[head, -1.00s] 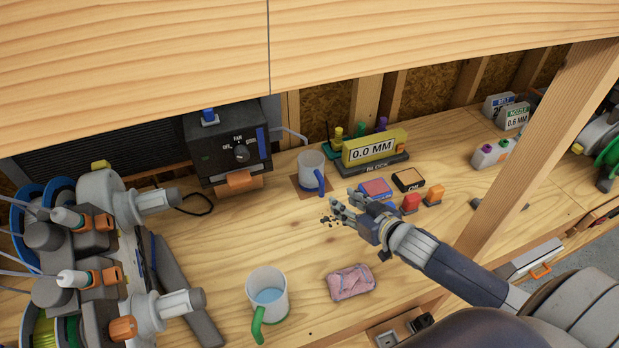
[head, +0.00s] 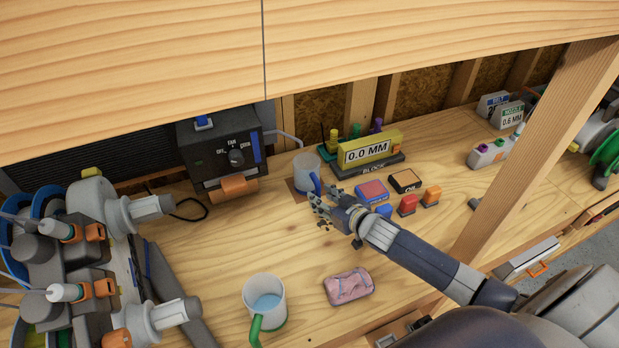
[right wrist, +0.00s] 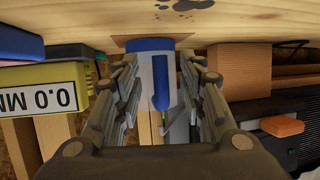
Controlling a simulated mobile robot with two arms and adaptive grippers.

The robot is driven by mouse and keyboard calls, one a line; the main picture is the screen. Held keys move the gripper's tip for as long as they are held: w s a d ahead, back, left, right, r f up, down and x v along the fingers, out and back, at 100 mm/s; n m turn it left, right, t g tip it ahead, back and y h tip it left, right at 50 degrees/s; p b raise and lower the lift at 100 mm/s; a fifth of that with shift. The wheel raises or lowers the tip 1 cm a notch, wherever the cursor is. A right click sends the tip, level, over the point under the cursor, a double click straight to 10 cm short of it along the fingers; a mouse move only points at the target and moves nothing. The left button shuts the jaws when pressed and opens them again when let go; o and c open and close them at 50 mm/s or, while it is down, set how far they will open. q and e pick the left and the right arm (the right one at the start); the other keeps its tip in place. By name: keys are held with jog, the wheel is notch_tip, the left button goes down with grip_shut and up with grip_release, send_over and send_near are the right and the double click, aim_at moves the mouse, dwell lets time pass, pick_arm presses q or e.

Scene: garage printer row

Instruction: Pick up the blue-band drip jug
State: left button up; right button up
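The blue-band drip jug (head: 304,172), a pale cup with a blue handle, stands upright on a brown square patch at the back of the bench. My right gripper (head: 322,206) is open and empty, just in front of the jug on its handle side. In the right wrist view, the jug's blue handle (right wrist: 160,84) and blue base band lie between the two open fingers (right wrist: 158,66), and I cannot tell whether they touch it. My left gripper is not in view.
A green-handled jug (head: 265,298) with bluish liquid stands at the front, beside a folded pink cloth (head: 349,287). A yellow 0.0 MM block (head: 367,149) and small coloured blocks are to the right. Dark specks lie on the bench.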

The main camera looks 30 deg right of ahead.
aim_at(317, 194)
jog(key=shift+x, duration=1.7)
jog(key=shift+c, duration=0.4)
grip_shut()
jog(key=shift+r, duration=0.15)
